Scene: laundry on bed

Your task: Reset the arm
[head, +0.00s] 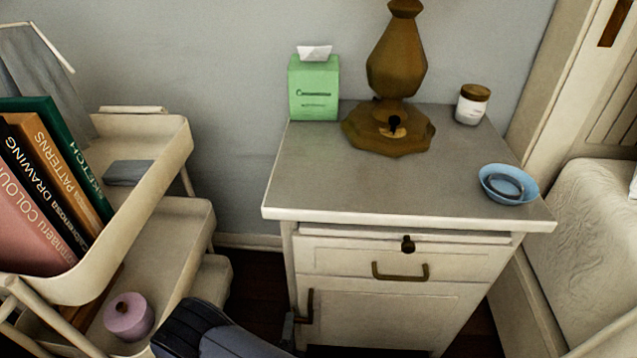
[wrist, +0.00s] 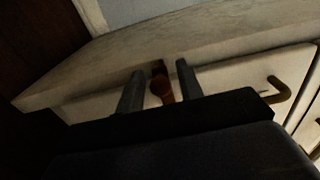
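My gripper (wrist: 160,80) is open in the wrist view, with its two dark fingers apart and nothing seen held. In the head view, my dark arm reaches in at the bottom, low in front of the nightstand (head: 350,190), and the fingers are not clearly seen. The drawer knob (head: 407,244) sits above a brass drawer handle (head: 400,271). The drawer looks shut.
A brown lamp (head: 397,60), green tissue box (head: 314,88), lidded jar (head: 472,104) and blue dish (head: 509,185) stand on the nightstand. A cream cart (head: 165,165) with books (head: 50,180) and a purple pot (head: 129,317) is at left. A bed (head: 590,225) is at right.

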